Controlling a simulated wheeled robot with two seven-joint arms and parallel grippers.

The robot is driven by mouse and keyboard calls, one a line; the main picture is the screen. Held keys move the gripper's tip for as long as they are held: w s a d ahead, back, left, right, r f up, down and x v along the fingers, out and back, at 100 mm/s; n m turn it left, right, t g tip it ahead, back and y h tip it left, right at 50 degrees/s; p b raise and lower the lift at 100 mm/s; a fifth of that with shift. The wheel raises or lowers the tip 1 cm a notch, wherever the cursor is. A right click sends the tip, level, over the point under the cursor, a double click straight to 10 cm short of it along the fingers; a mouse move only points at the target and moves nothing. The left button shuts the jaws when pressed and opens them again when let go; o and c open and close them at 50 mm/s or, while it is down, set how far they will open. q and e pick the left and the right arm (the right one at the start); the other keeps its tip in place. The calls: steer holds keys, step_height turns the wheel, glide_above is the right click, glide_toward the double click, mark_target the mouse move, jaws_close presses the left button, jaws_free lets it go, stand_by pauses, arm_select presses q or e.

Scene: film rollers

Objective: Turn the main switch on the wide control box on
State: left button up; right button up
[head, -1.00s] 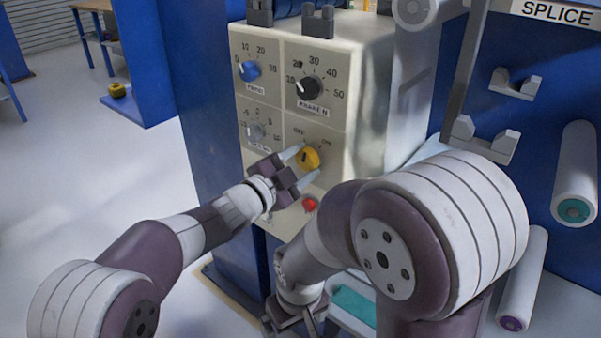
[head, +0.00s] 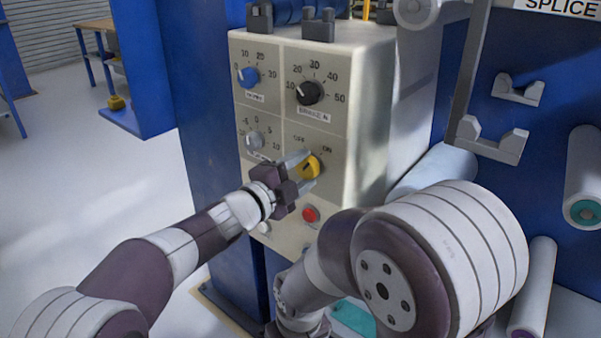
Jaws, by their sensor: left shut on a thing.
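The wide control box (head: 370,110) is cream-coloured, with a front panel of dials. Its main switch is a yellow knob (head: 311,166) at the lower right of the panel, with OFF marked at upper left and ON at upper right. My left gripper (head: 302,171) is shut on the yellow knob, its fingers on either side of it. The knob's dark pointer mark is partly hard to read, so its exact setting is unclear. My right gripper is hidden below my right arm at the bottom of the view.
A blue knob (head: 248,77), a black knob (head: 310,92) and a grey knob (head: 254,140) sit above and left of the switch. A red button (head: 310,214) is just below. White rollers (head: 532,290) and blue panels stand at the right.

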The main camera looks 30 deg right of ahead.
arm_select(q)
steer(key=shift+f, duration=0.1)
steer(key=o, duration=1.1)
steer(key=shift+c, duration=0.2)
steer(key=p+v, duration=0.1)
steer(key=v, duration=1.1)
steer(key=shift+a, duration=0.3)
